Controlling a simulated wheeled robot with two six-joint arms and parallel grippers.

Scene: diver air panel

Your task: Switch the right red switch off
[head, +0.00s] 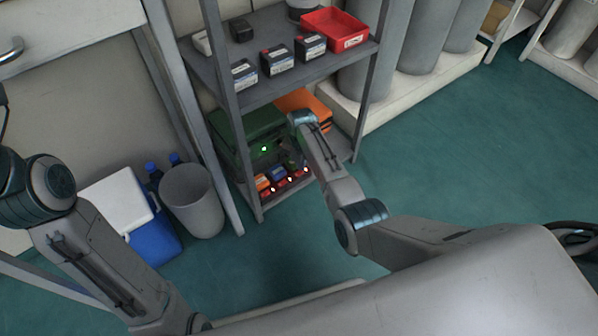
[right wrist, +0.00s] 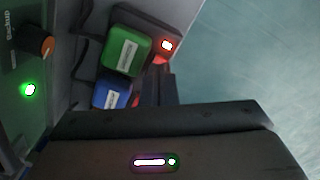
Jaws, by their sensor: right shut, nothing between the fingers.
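On the lower shelf, a row of red switches (head: 282,187) with small bright lights runs along the front edge. The light at the right end (head: 305,170) glows. In the right wrist view a red-lit light (right wrist: 166,45) glows on a dark strip, beside a green block (right wrist: 123,50) and a blue block (right wrist: 112,94). A red switch (right wrist: 159,61) shows partly at my fingertips; the fingers hide the rest. My right gripper (right wrist: 160,82) is shut and empty, close to this switch; I cannot tell whether it touches. My left gripper is out of view.
A green panel box (head: 250,125) and an orange case (head: 303,105) stand behind the switches. The upper shelf (head: 218,85) is above, with boxes and a red tray (head: 334,28). A shelf post (head: 228,120), bin (head: 193,200) and cooler (head: 118,200) are left. Floor right is clear.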

